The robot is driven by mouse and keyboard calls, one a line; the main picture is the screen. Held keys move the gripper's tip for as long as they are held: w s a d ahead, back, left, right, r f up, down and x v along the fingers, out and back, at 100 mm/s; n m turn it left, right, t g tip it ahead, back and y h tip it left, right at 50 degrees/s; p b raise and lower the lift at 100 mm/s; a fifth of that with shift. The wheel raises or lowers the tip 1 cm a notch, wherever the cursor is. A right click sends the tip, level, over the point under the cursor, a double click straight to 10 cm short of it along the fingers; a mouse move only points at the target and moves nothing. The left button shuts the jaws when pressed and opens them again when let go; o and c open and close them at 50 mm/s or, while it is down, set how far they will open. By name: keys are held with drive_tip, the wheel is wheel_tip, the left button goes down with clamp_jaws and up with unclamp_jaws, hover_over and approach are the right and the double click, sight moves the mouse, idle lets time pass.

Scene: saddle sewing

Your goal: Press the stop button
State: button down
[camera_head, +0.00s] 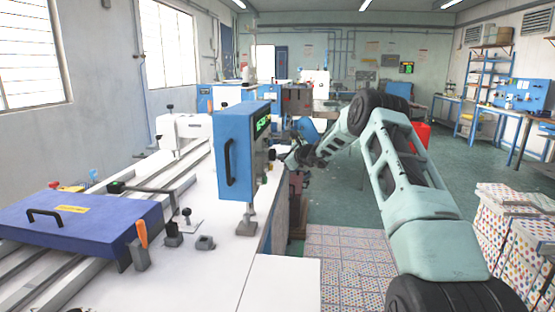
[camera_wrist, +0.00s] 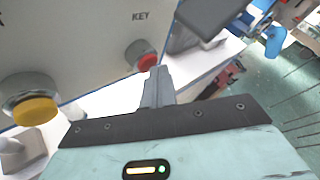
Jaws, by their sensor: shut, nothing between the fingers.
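In the wrist view, a red button (camera_wrist: 148,62) sits on a pale panel (camera_wrist: 85,40), below and right of the printed word KEY. It is likely the stop button; no stop label is legible. My gripper (camera_wrist: 156,78) is shut and empty, its fingertips just below the red button in the picture. I cannot tell whether they touch it. A yellow button (camera_wrist: 34,108) with a metal collar is at the left. In the head view, the blue control box (camera_head: 233,150) stands on the white table, and my gripper (camera_head: 290,160) is just to its right.
The white table (camera_head: 200,270) carries a blue plate (camera_head: 80,222) with a black handle, rails and small clamps. Patterned stacks (camera_head: 515,235) stand at the right. A red bin (camera_head: 420,136) stands behind my arm. Green floor is open beyond the table.

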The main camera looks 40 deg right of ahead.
drive_tip(key=shift+s+d+b, duration=0.3)
drive_tip(key=shift+s+d, duration=0.25)
drive_tip(key=shift+s, duration=0.15)
drive_tip(key=shift+s+d, duration=0.1)
drive_tip(key=shift+s+d+b, duration=0.35)
drive_tip(key=shift+s+d, duration=1.2)
drive_tip(key=shift+s, duration=0.25)
